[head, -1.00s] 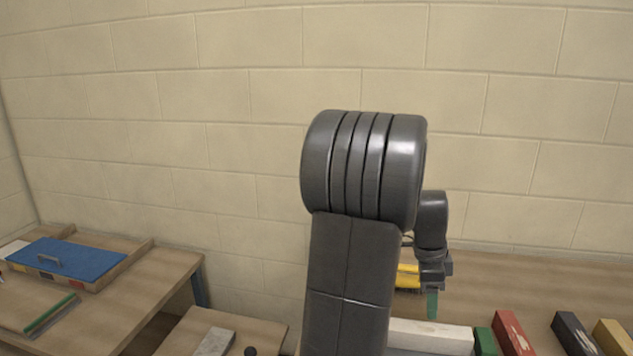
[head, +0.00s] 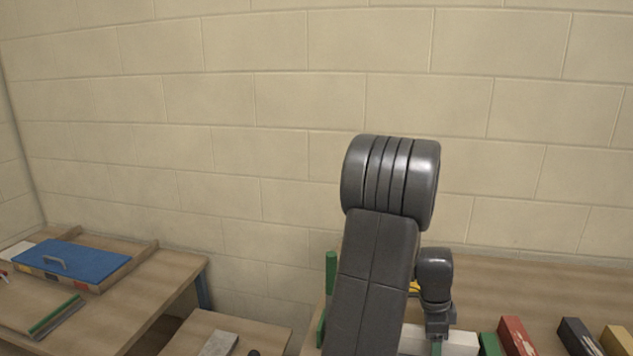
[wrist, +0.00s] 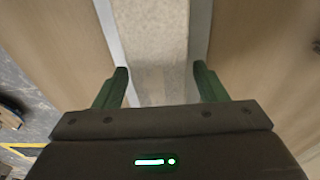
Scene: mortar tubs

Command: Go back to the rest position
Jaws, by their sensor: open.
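My gripper (wrist: 160,84) shows in the wrist view with its two green fingers spread apart and nothing between their tips. Beyond the fingers is a pale, long block-like thing (wrist: 162,40) flanked by lighter strips, on or over a wooden surface. In the head view my arm stands in front of the right-hand bench, and the wrist end hangs down near a white block (head: 462,343). The fingertips are mostly hidden in that view.
The right bench (head: 540,290) carries a green block (head: 490,344), a red block (head: 517,336), a black block (head: 578,336) and a tan block (head: 617,338). At left, a blue-lidded tray (head: 72,262) lies on another bench. A block wall (head: 250,90) stands behind.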

